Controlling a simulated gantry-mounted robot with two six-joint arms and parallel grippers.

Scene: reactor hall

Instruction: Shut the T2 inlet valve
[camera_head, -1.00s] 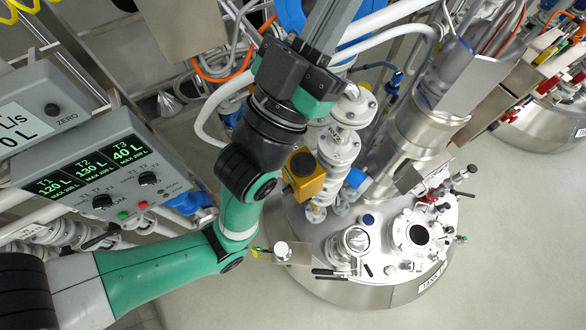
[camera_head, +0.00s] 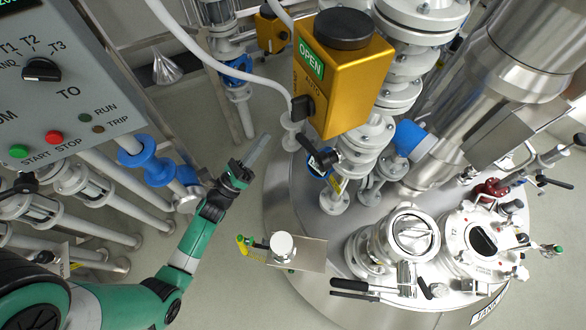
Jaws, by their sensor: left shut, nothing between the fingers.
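A yellow valve actuator box (camera_head: 345,75) with a black round cap and a green OPEN sign stands on the pipework above the tank. A black knob (camera_head: 302,107) sits on its lower left side, beside lettering that seems to read AUTO. A black-handled hand valve (camera_head: 325,152) with a blue tag is just below the box. I cannot read which of these is marked T2. My left gripper (camera_head: 262,143) is shut and empty, pointing up and right. In the picture it is left of and below the knob, apart from it. My right gripper is not in view.
A grey control panel (camera_head: 85,75) with a selector and buttons is at upper left. The steel tank lid (camera_head: 300,205) carries ports, clamps and a small plate (camera_head: 297,253). A white cable loops down to the actuator. Another yellow box (camera_head: 272,30) is behind. Pipes stand at left.

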